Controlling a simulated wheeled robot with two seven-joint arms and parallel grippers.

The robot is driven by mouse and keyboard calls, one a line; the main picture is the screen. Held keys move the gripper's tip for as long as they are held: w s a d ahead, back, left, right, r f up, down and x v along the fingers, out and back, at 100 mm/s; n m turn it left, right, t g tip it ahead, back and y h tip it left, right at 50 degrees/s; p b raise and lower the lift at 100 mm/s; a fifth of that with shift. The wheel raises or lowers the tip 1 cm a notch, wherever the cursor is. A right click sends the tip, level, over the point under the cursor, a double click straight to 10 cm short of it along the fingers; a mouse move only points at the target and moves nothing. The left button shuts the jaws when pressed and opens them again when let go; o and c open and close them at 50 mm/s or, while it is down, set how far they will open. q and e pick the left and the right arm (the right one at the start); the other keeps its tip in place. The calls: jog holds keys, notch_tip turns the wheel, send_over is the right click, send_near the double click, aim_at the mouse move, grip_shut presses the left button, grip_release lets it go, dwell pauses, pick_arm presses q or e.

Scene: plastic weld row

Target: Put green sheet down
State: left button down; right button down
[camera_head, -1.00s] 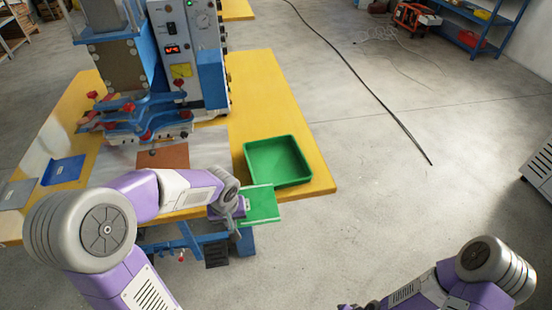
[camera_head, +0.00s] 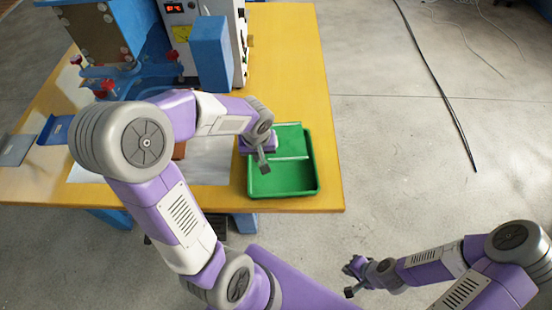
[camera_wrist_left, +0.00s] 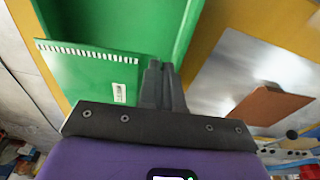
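The green sheet (camera_head: 290,142) is over the green tray (camera_head: 284,193), and a pale line along one edge shows. In the left wrist view the green sheet (camera_wrist_left: 80,72) has a toothed pale edge and a small white label, and it lies over the tray (camera_wrist_left: 180,25). My left gripper (camera_head: 264,166) is over the tray's left part. In the left wrist view its fingers (camera_wrist_left: 160,75) are close together at the sheet's edge and look shut on it. Whether the sheet touches the tray floor is unclear. My right gripper (camera_head: 350,278) is open and empty over the floor.
The tray stands on the yellow table (camera_head: 300,60) near its front right corner. A blue and grey machine (camera_head: 210,50) stands behind it. A brown sheet (camera_wrist_left: 265,105) lies on a pale plate left of the tray. Blue (camera_head: 55,129) and grey sheets lie at the table's left.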

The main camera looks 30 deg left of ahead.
aim_at(260, 175)
pick_arm(q)
jog(key=f, duration=0.2)
jog(key=f+b, duration=0.1)
jog(key=shift+s+f, duration=0.25)
notch_tip(260, 175, down, 6)
jog(key=shift+w+r+b, duration=0.1)
jog(key=shift+r+b, duration=0.15)
jog(key=shift+b, duration=0.95)
jog(key=shift+r, duration=0.1)
jog(key=shift+f, duration=0.2)
jog(key=c, duration=1.3)
grip_release()
jog(key=shift+r, duration=0.1)
jog(key=shift+r, duration=0.1)
